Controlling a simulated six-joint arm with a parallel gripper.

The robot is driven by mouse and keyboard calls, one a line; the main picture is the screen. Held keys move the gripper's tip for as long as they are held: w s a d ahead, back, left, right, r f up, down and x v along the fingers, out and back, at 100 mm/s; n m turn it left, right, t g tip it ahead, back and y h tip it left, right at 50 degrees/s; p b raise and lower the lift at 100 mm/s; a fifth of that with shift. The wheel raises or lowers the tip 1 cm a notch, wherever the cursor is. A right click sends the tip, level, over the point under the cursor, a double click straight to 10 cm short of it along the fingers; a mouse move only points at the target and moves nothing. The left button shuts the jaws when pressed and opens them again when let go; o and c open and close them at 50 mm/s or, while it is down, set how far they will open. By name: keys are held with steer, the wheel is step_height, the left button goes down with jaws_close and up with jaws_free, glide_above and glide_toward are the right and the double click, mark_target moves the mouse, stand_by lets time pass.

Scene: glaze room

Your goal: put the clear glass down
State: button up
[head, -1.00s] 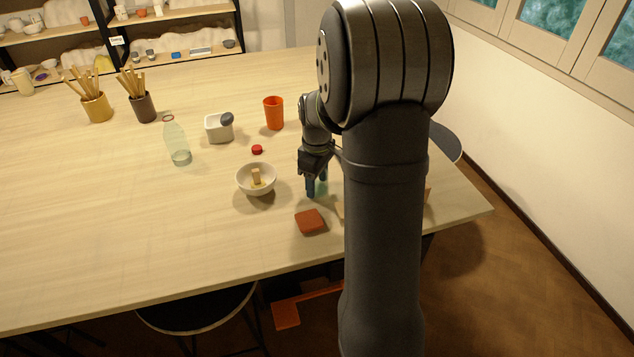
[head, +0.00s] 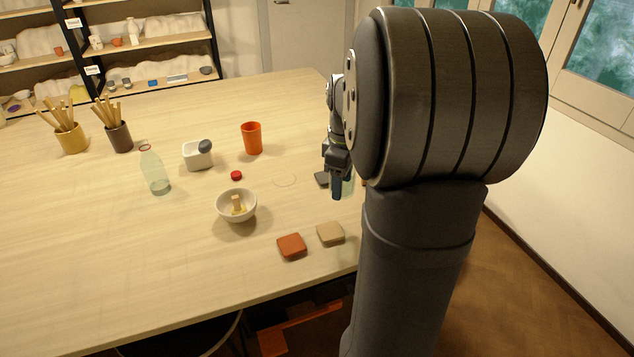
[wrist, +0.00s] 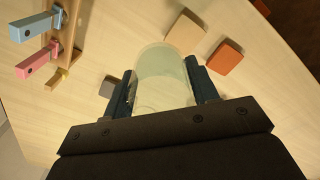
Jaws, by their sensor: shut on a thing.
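My gripper (head: 338,190) is shut on the clear glass (head: 349,187), a pale greenish see-through tumbler. In the wrist view the glass (wrist: 163,82) sits between the two dark fingers. In the head view my arm and gripper hide part of it. I cannot tell whether its base touches the table. A tan square tile (head: 331,233) and a terracotta square tile (head: 292,246) lie nearer the table's front edge. A dark grey tile (head: 322,179) lies just left of the gripper; it also shows in the wrist view (wrist: 108,87), apart from the glass.
A wooden rack (wrist: 68,35) with blue and pink bars stands near the glass. Left of the gripper are a white bowl (head: 237,207), red cap (head: 236,175), orange cup (head: 252,138), white container (head: 197,156) and clear bottle (head: 155,172).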

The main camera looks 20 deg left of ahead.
steer(key=w+a, duration=1)
steer(key=w, duration=0.5)
glide_above(289, 169)
step_height(289, 169, down, 6)
steer(key=shift+d+f, duration=0.1)
steer(key=shift+f, duration=2.15)
steer(key=shift+f, duration=0.15)
steer(key=o, duration=1.1)
steer(key=shift+c, duration=0.2)
